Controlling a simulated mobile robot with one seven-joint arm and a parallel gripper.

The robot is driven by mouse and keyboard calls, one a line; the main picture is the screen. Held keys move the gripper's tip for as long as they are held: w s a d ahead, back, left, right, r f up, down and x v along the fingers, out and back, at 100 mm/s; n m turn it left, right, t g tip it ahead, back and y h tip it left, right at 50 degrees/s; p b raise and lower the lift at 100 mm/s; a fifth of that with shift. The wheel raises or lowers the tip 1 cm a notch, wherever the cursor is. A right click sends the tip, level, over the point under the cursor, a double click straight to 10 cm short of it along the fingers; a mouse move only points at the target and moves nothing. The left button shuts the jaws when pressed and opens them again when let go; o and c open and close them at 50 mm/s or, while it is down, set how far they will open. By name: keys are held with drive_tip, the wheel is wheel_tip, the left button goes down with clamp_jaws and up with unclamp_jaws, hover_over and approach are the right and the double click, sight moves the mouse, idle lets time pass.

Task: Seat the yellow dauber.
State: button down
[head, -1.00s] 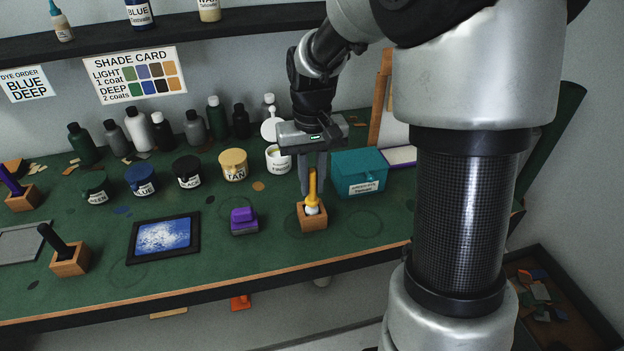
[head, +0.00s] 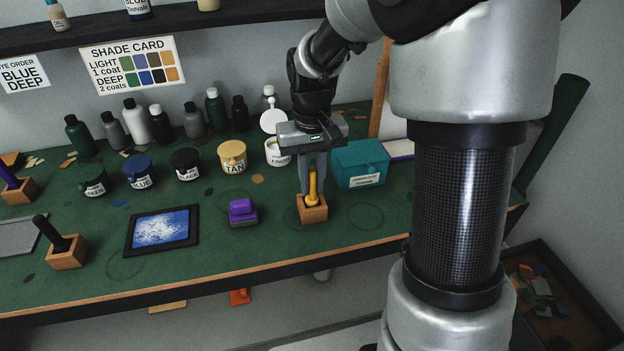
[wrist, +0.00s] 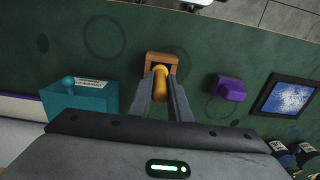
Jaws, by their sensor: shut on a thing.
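The yellow dauber (head: 312,190) stands upright with its lower end down in a small wooden block holder (head: 313,213) near the front middle of the bench. My gripper (head: 313,184) points down from above and is shut on the dauber's handle. In the wrist view the yellow dauber (wrist: 160,84) shows between the two fingers, with the wooden holder (wrist: 162,58) around its lower end. The dauber's white head, seen earlier, is now hidden inside the holder. I cannot tell whether it touches the bottom.
A teal box (head: 360,167) stands close to the right of the holder. A purple block (head: 242,212) lies to its left, then a framed blue pad (head: 161,229). Labelled jars, including the tan one (head: 232,156), stand behind. Another holder with a black-handled dauber (head: 53,235) is far left.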

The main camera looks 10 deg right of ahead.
drive_tip(key=c, duration=1.6)
unclamp_jaws()
wheel_tip(320, 180, up, 17)
drive_tip(key=shift+r+p, duration=0.2)
drive_tip(key=shift+p, duration=1)
